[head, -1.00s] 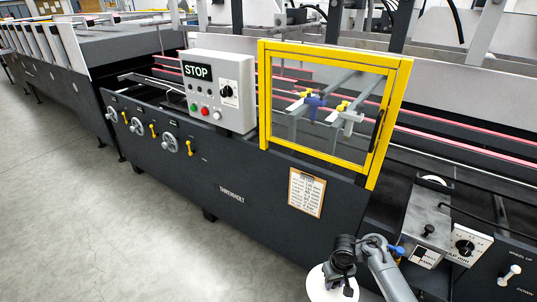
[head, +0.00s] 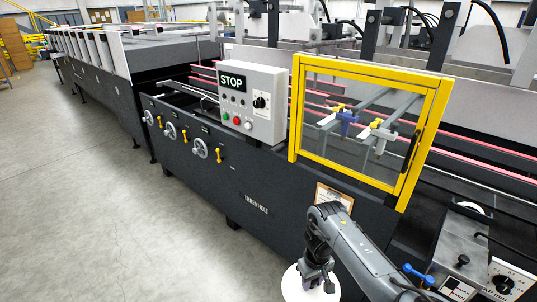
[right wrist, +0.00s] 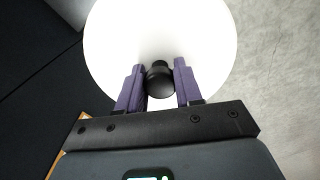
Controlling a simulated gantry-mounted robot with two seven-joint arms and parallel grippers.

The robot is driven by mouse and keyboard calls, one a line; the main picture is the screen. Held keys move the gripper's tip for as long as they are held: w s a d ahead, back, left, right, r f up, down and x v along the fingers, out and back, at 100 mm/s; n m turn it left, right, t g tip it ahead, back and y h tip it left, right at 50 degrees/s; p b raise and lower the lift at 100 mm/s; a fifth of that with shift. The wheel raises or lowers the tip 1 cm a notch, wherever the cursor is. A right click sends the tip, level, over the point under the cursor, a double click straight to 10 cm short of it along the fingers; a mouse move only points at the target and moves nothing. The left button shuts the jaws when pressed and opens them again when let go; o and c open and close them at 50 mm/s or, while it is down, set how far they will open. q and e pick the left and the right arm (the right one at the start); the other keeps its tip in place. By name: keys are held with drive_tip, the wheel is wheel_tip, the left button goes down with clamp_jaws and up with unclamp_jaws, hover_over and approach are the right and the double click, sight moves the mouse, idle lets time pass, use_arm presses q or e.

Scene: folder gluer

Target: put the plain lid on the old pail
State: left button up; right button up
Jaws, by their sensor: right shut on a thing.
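The plain lid is a round white disc with a black knob. It shows at the bottom edge of the head view (head: 291,285), partly cut off and partly behind my right gripper (head: 319,284). In the right wrist view the lid (right wrist: 205,35) fills the upper middle. My right gripper's two purple fingers (right wrist: 160,82) are closed around the black knob (right wrist: 160,70) and hold the lid above the floor, beside the machine's dark front. My left gripper is not in view. No pail is seen in either view.
The long dark folder gluer runs along the right, with handwheels (head: 200,148), a grey STOP box (head: 251,104) and a yellow-framed guard (head: 297,105) on it. A clipboard (head: 332,197) on its front is partly behind my right arm. The grey floor (head: 110,230) at left is open.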

sight(301, 292)
drive_tip(key=shift+n, duration=0.7)
drive_tip(key=a+r, duration=0.1)
drive_tip(key=s+a+r, duration=0.1)
drive_tip(key=a+r, duration=0.1)
drive_tip(key=r, duration=0.1)
drive_tip(key=shift+s+a, duration=0.25)
drive_tip(key=shift+s, duration=0.05)
drive_tip(key=s+d+r+m, duration=0.3)
drive_tip(key=s+d+r, duration=0.6)
drive_tip(key=d+r, duration=0.2)
wheel_tip(301, 292, up, 33)
drive_tip(key=w+m+p, duration=0.2)
drive_tip(key=m+p, duration=0.1)
drive_tip(key=p, duration=4.1)
drive_tip(key=shift+w, duration=0.2)
